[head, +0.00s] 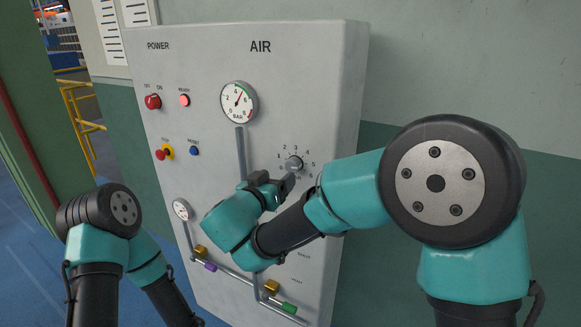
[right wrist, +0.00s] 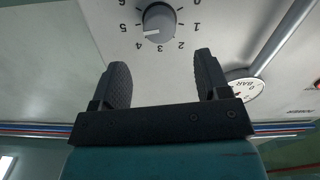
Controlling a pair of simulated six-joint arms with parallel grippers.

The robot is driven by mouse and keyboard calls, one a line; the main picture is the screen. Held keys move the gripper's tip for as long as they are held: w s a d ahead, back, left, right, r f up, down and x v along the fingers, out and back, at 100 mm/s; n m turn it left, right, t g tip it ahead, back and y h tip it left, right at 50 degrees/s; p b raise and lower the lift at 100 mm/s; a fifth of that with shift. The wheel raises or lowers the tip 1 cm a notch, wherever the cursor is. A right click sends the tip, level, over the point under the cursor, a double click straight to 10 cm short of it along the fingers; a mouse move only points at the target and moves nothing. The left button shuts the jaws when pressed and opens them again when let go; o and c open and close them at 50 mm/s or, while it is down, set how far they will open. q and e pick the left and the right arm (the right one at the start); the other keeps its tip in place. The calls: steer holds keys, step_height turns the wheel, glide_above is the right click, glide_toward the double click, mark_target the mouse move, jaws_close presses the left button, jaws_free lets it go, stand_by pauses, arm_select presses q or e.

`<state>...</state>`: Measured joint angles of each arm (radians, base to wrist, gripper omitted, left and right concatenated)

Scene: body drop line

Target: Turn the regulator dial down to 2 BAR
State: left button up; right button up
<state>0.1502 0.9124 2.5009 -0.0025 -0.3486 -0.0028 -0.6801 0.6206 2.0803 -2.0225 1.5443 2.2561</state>
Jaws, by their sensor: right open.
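The regulator dial (head: 294,163) is a round grey knob on the upright white panel, ringed by printed numbers. It also shows upside down in the right wrist view (right wrist: 159,20). Its white pointer line aims between 4 and 5, closer to 5. My right gripper (head: 287,182) is close to the dial, partly hidden by its own wrist in the head view. In the right wrist view the right gripper (right wrist: 158,78) has its black fingers wide apart with nothing between them; the dial lies beyond the fingertips. My left arm shows at the lower left, but its gripper is out of view.
A round BAR gauge (head: 238,102) sits above the dial, joined to a grey pipe. The left side of the panel (head: 200,60) carries a red switch (head: 153,101) and several buttons. A smaller gauge (head: 182,209) and pipes with coloured fittings are below.

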mark_target(291, 166)
steer(key=x, duration=0.7)
steer(key=shift+w+d, duration=0.15)
steer(key=shift+w, duration=0.15)
steer(key=c, duration=0.9)
